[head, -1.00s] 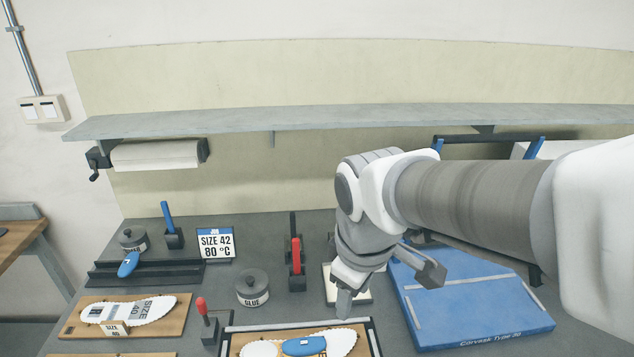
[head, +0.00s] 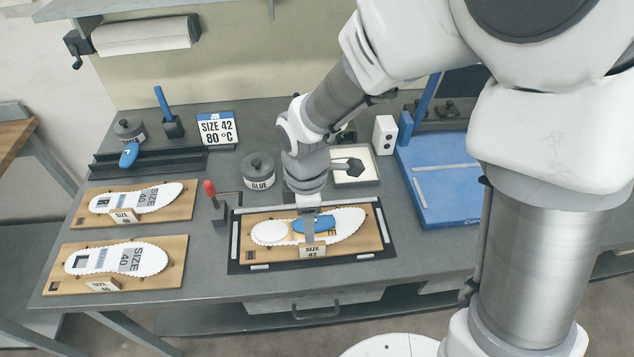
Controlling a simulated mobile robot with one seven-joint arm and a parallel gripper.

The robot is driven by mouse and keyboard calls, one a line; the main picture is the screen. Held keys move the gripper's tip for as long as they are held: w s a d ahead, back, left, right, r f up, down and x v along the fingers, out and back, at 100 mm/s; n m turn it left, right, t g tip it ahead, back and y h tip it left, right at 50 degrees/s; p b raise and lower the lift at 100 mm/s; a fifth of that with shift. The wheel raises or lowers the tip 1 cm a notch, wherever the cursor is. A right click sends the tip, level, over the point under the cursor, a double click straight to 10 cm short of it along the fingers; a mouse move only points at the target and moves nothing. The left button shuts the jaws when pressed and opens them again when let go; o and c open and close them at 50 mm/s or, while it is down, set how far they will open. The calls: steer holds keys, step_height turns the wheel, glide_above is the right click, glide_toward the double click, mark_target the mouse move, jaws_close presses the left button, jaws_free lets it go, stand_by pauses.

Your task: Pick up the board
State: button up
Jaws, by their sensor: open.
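A brown board (head: 264,216) lies inside a black frame (head: 236,262) on the workbench in the head view. It carries a white insole (head: 347,225), a blue pad (head: 300,226) and a "SIZE 42" tag (head: 313,252). My gripper (head: 309,228) points down over the middle of this board, in front of the blue pad and just behind the tag. It is open. Whether its fingers touch the board or tag cannot be told. Two more brown boards, the upper (head: 183,213) and lower (head: 172,277), carry white "SIZE 40" insoles at the left.
A glue pot (head: 258,172) and a red-handled clamp (head: 212,196) stand left of and behind the frame. A blue press (head: 437,180) stands at the right, partly behind my arm. A "SIZE 42 80 °C" sign (head: 217,129) is at the back.

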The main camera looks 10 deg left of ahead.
mark_target(309, 245)
step_height(309, 245, down, 4)
steer(key=shift+f, duration=0.25)
steer(key=shift+w+d+f, duration=0.15)
steer(key=shift+f, duration=1.15)
steer(key=shift+w+d+f, duration=0.1)
steer(key=shift+d+f, duration=0.05)
steer(key=shift+f, duration=1.15)
jaws_close()
